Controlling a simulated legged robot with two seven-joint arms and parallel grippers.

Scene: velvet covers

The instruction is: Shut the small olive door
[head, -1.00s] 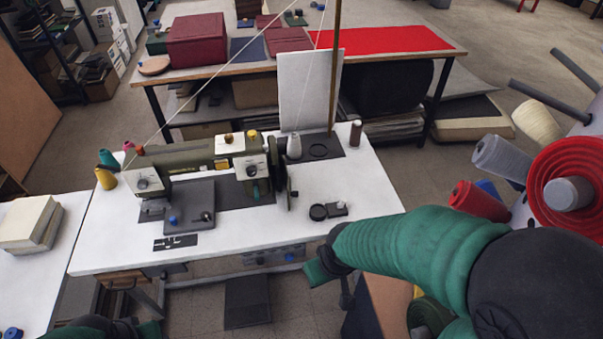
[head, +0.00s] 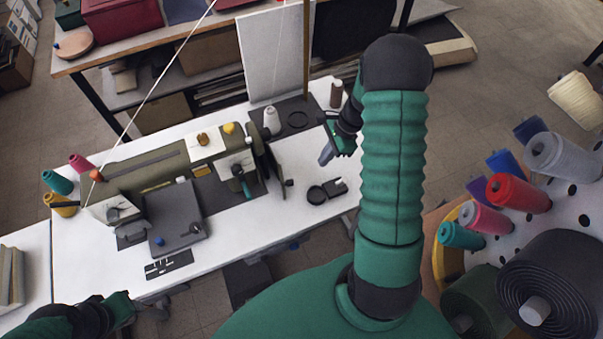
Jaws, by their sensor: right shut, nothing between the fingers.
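The olive sewing machine (head: 150,168) stands on the white table. At its right end a small dark door-like panel (head: 293,160) sticks out at an angle, standing open, with a small knob low on it. Its colour looks dark grey-olive from here. My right gripper (head: 327,154) is shut and empty, pointing down over the table to the right of the panel, with a gap between them. My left gripper (head: 128,308) is low at the left by the table's front edge; its fingers are too small and dark to read.
Thread cones stand at the machine's left end, and a grey cone (head: 271,121) and brown spool (head: 336,94) behind the panel. A white board (head: 262,60) stands behind. A spool rack (head: 575,215) is at right.

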